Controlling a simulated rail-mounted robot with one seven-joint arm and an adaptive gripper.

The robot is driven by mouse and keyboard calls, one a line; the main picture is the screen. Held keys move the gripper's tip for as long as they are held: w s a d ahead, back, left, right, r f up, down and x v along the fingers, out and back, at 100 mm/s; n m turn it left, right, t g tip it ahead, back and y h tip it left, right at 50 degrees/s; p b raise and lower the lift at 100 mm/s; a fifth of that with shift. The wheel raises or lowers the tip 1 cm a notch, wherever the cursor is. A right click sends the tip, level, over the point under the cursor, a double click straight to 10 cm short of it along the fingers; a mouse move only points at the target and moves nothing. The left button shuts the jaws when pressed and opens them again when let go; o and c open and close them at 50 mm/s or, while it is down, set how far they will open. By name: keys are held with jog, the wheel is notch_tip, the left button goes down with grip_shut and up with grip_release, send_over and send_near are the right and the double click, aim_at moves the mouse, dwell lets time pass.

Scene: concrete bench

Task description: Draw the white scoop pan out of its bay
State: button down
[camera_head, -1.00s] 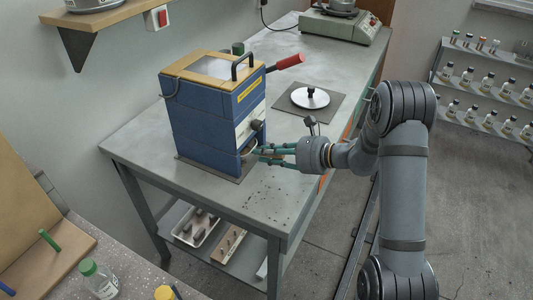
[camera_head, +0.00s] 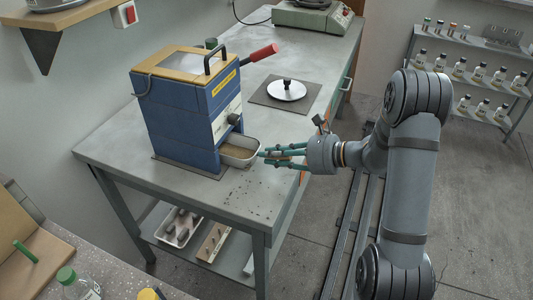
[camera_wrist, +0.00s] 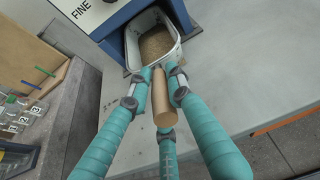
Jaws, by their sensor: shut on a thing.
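The white scoop pan (camera_head: 240,150) sticks partly out of the bay at the base of the blue machine (camera_head: 185,125). It also shows in the wrist view (camera_wrist: 151,22), with brown granular material inside. Its rear end is hidden inside the bay. My gripper (camera_head: 272,155) is on the pan's outer side, shut on its tan handle. In the wrist view the teal fingers (camera_wrist: 160,75) close around the handle (camera_wrist: 162,105), just in front of the pan's rim.
The machine has a red-handled lever (camera_head: 262,52). The bench top (camera_head: 240,195) in front of the pan is bare apart from dark specks. A green scale (camera_head: 312,18) stands at the far end.

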jog(key=shift+d, duration=0.1)
jog(key=c, duration=1.5)
grip_release()
jog(key=v, duration=1.2)
